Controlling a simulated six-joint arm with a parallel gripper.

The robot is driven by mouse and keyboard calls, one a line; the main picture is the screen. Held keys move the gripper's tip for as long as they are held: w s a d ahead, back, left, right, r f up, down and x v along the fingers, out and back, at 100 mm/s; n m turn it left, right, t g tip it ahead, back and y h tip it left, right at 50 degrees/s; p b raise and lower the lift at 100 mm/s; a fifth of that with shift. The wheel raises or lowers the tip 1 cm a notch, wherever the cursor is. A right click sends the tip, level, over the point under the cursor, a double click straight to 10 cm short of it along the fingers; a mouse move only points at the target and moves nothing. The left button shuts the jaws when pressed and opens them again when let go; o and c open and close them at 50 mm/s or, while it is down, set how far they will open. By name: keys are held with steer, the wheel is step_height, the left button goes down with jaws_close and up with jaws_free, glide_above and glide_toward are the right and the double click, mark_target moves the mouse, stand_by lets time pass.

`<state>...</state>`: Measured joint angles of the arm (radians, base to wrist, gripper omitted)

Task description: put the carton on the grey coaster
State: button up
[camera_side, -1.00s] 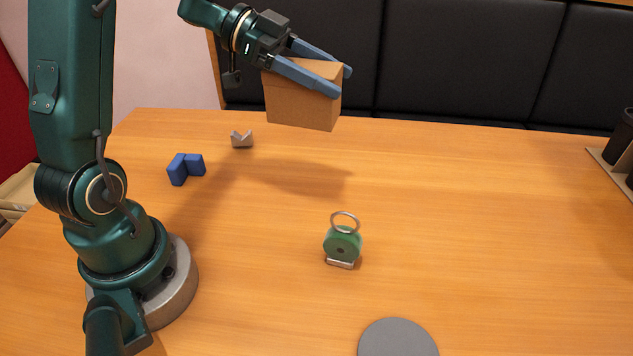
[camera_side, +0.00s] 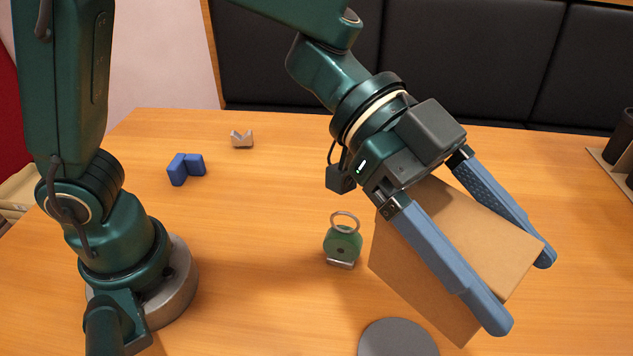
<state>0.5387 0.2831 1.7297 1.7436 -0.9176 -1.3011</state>
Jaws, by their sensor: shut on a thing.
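The carton (camera_side: 478,238) is a plain brown box. My gripper (camera_side: 522,290) is shut on it, with one blue finger along each side, and holds it tilted at the right of the middle. The grey coaster (camera_side: 396,342) is a flat round disc at the bottom edge of the picture, partly cut off by the frame. The carton's lower part shows just above and to the right of the coaster. How high the carton is above the table cannot be told.
A green round item with a metal ring (camera_side: 342,241) stands just left of the carton. A blue angled block (camera_side: 186,168) and a small grey V-shaped block (camera_side: 242,139) lie at the back left. Dark cylinders (camera_side: 620,136) stand on a holder at the right edge.

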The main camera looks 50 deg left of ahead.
steer(key=shift+s+d+f, duration=0.15)
steer(key=shift+s+d, duration=0.4)
steer(key=shift+s, duration=0.1)
step_height(320, 180, down, 4)
steer(key=shift+w+a+r, duration=0.15)
steer(key=shift+f, duration=5.5)
steer(key=o, duration=1.5)
steer(key=shift+f, duration=0.15)
